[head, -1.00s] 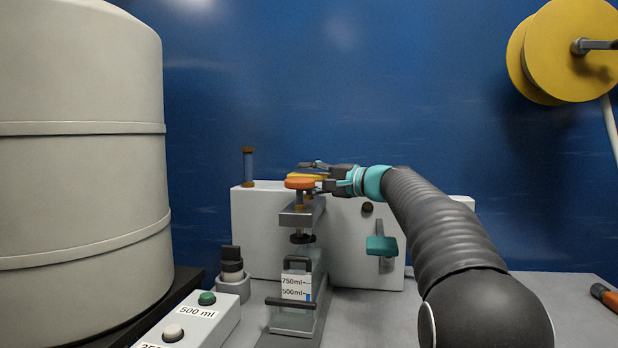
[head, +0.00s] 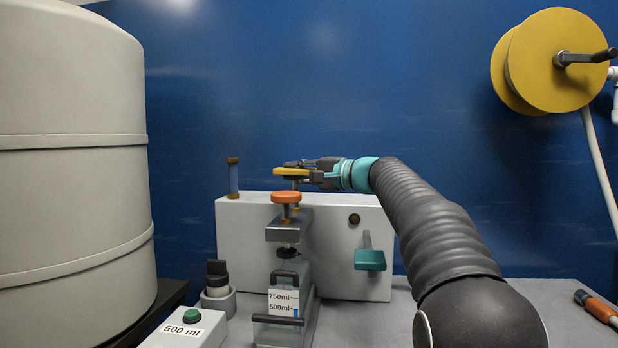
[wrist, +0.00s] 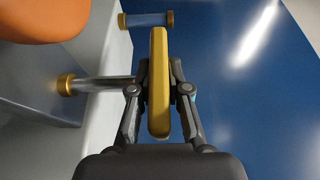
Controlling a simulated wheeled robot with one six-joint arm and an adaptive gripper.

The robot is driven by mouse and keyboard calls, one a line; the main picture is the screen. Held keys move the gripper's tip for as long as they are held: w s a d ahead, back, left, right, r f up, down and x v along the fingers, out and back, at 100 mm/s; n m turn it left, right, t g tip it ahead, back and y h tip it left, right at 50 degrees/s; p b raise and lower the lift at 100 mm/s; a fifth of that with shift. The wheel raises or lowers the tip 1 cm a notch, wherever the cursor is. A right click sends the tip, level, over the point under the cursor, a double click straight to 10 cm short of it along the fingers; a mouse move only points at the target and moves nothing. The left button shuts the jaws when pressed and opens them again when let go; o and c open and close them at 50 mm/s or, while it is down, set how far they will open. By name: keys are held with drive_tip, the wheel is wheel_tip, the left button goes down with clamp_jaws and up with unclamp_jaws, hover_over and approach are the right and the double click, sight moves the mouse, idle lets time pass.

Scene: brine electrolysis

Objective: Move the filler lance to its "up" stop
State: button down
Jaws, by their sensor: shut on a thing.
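The yellow handle (head: 292,172) at the top of the filler lance stands above and behind the orange knob (head: 286,197) in the head view. My gripper (head: 305,171) reaches it from the right and is shut on it. In the wrist view the yellow handle (wrist: 158,105) lies between both fingers. The lance's metal rod (wrist: 105,85) runs from the handle into a brass collar (wrist: 66,85), with a length of bare rod showing. The lance's lower end is hidden. No "up" mark or stop can be made out.
A white housing (head: 240,240) stands below, with a teal lever (head: 370,260) and a blue tube with brown ends (head: 233,178). A vessel marked 750ml and 500ml (head: 284,300) stands in front. A large beige tank (head: 70,180) fills the left. The space above the handle is clear.

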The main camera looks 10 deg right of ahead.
drive_tip(key=shift+r, duration=0.35)
drive_tip(key=c, duration=1.1)
unclamp_jaws()
drive_tip(key=shift+f, duration=0.1)
drive_tip(key=shift+s+d, duration=0.1)
drive_tip(key=shift+d, duration=0.1)
drive_tip(key=v, duration=1.1)
drive_tip(key=shift+s+d, duration=0.2)
